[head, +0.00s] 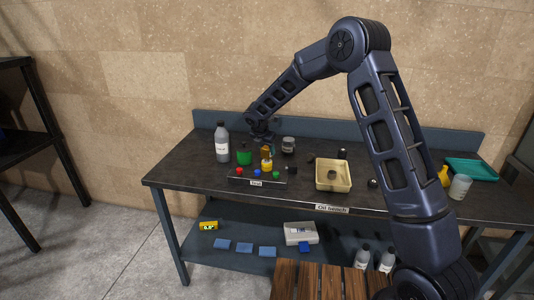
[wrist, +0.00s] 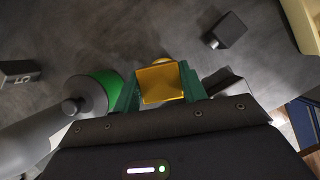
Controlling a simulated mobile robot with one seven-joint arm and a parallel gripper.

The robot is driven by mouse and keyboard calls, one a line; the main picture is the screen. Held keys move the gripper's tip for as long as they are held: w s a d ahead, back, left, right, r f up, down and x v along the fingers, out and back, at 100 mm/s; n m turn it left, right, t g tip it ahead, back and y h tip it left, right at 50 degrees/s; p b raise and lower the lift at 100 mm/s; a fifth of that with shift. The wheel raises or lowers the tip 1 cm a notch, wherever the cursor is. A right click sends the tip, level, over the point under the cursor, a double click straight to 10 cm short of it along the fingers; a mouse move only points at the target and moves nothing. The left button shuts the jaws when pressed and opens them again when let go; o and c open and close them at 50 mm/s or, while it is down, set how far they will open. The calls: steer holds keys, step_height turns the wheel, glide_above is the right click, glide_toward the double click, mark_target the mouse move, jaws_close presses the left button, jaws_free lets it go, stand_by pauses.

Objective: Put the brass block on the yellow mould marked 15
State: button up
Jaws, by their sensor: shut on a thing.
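My gripper (wrist: 160,88) is shut on a yellow-gold block, taken to be the brass block (wrist: 161,84), between its green fingers. In the head view the gripper is low over the left part of the bench, with a yellow piece (head: 267,165) below it. A paler rounded yellow edge (wrist: 163,61) shows just past the block in the wrist view. I cannot tell whether this is the mould, nor whether the block touches it. No number 15 is readable on any yellow thing.
A green pot (head: 244,158) and grey bottle (head: 222,143) stand close left of the gripper. Red, blue and green knobs are in front. A dark block (wrist: 230,30) and cream tray (head: 333,175) lie to the right. A yellow item (head: 209,225) with dark marks is on the lower shelf.

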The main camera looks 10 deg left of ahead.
steer(key=shift+f, duration=0.9)
steer(key=shift+f, duration=0.1)
steer(key=o, duration=1.3)
steer(key=v, duration=1.2)
steer(key=shift+d, duration=0.1)
